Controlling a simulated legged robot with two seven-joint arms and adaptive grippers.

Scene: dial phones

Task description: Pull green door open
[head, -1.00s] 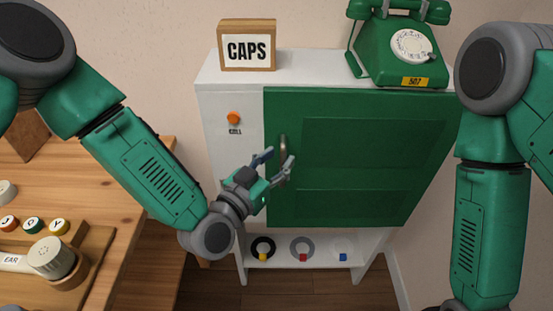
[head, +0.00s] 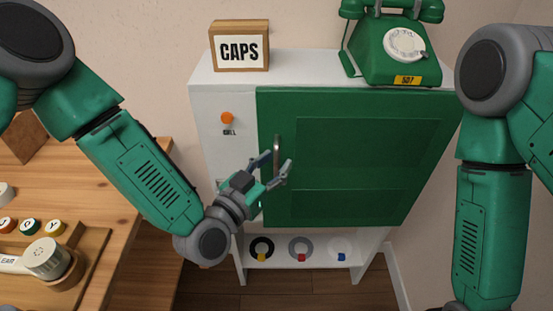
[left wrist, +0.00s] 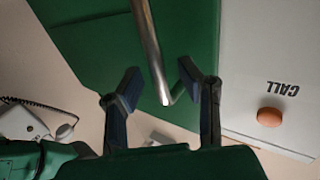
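The green door (head: 350,150) fills most of the front of a white cabinet (head: 225,160) and looks shut. Its metal handle (head: 277,145) stands upright near the door's left edge. My left gripper (head: 275,164) is at the handle's lower part, with its fingers spread. In the left wrist view, the handle (left wrist: 150,45) comes down between the two open fingers of the left gripper (left wrist: 157,88), with gaps visible on both sides. I cannot tell whether either finger touches it. My right arm hangs at the right, and its gripper is out of view.
An orange CALL button (head: 227,118) is left of the door. A CAPS sign (head: 239,46) and a green dial phone (head: 394,48) stand on the cabinet top. A wooden table (head: 90,190) is at the left. Colored plugs or rings (head: 301,247) sit on the lower shelf.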

